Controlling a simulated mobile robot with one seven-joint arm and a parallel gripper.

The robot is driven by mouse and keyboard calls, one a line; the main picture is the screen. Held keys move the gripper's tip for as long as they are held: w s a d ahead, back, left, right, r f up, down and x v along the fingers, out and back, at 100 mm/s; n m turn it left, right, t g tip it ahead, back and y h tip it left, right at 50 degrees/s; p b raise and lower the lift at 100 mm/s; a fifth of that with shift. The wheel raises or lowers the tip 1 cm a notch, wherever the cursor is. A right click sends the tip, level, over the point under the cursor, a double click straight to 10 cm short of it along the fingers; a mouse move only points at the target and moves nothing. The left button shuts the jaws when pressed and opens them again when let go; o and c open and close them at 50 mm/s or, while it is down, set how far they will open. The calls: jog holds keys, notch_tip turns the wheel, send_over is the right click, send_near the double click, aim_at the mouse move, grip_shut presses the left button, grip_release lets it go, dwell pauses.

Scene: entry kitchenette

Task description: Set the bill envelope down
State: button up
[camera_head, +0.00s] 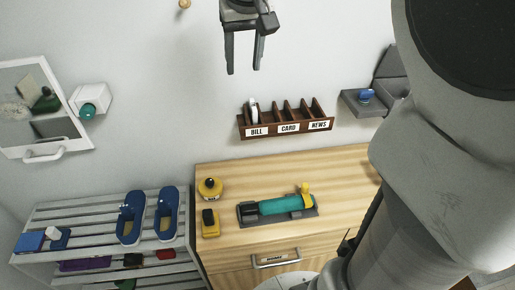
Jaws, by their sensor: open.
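My gripper (244,69) is at the top of the picture, pointing down. Its two fingers are apart with nothing between them. Below it, a dark wooden rack (271,132) on the wall has slots labelled BILL, CARD and NEWS. A whitish upright item (252,112), which looks like the bill envelope, stands in the leftmost slot, above the BILL label. It is apart from my gripper in the picture, and its lower part is hidden by the rack's front. The other slots look empty.
A wooden cabinet (340,178) below the rack holds a teal and yellow tool (285,204) and yellow items at left. A slatted rack (90,205) with blue shoes stands at left. A grey wall box (365,103) is at right. My arm covers the right side.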

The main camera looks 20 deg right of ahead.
jog(key=s+a+f+t+b, duration=0.1)
jog(key=s+f, duration=0.5)
jog(key=s, duration=0.3)
jog(key=s+a+f+t+b, duration=0.1)
jog(key=s+a+f+b, duration=0.1)
jog(key=s+f, duration=0.3)
jog(key=s, duration=0.4)
jog(key=shift+s+f+n, duration=0.35)
jog(key=shift+s+n, duration=0.05)
